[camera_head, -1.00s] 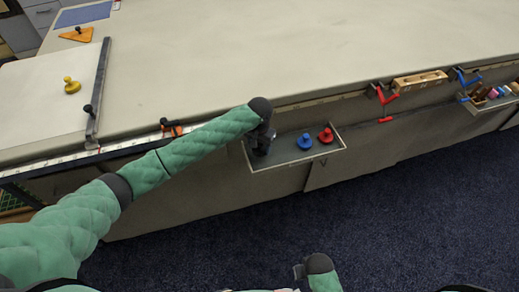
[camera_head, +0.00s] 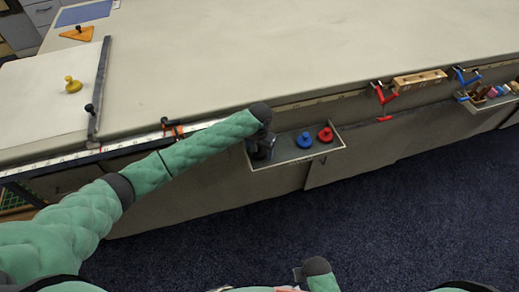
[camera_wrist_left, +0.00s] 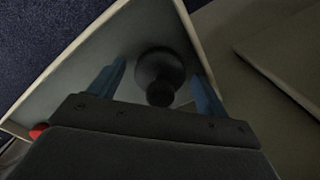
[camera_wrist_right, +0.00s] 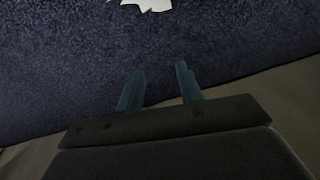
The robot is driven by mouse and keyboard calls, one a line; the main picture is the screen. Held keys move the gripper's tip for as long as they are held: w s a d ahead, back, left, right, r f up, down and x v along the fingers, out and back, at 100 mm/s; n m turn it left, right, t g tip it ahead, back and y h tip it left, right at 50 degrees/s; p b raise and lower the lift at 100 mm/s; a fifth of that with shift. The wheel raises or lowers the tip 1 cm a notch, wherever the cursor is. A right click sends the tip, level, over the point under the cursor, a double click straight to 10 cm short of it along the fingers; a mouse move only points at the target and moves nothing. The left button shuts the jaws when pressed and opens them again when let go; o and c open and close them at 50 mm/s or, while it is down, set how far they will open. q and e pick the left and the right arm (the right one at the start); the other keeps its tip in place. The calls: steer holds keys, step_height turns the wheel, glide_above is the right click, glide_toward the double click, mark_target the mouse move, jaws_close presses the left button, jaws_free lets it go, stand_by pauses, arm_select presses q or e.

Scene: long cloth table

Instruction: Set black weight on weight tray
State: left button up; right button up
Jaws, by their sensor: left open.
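The weight tray (camera_head: 300,163) is a grey shallow tray with a pale rim on the table's front side. A black weight (camera_wrist_left: 158,66) with a round knob lies in it, seen in the left wrist view. My left gripper (camera_wrist_left: 157,72) is open, with its blue-grey fingers on either side of the black weight. I cannot tell whether they touch it. In the head view my left gripper (camera_head: 262,150) hides the black weight at the tray's left end. My right gripper (camera_wrist_right: 160,70) is open and empty, low in front of the carpet.
A blue weight (camera_head: 305,141) and a red weight (camera_head: 326,135) stand in the tray's right part. A yellow weight (camera_head: 73,85) is on a white board on the table. Red and blue clamps and a wooden block (camera_head: 420,79) line the table edge.

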arm_select(q)
steer(key=shift+r, duration=0.1)
steer(key=shift+r, duration=0.35)
step_height(320, 180, up, 11)
steer(key=b, duration=0.3)
steer(key=shift+r, duration=0.15)
arm_select(e)
step_height(320, 180, up, 12)
steer(key=w+a, duration=0.1)
steer(key=shift+w+r, duration=0.25)
steer(key=shift+w, duration=0.1)
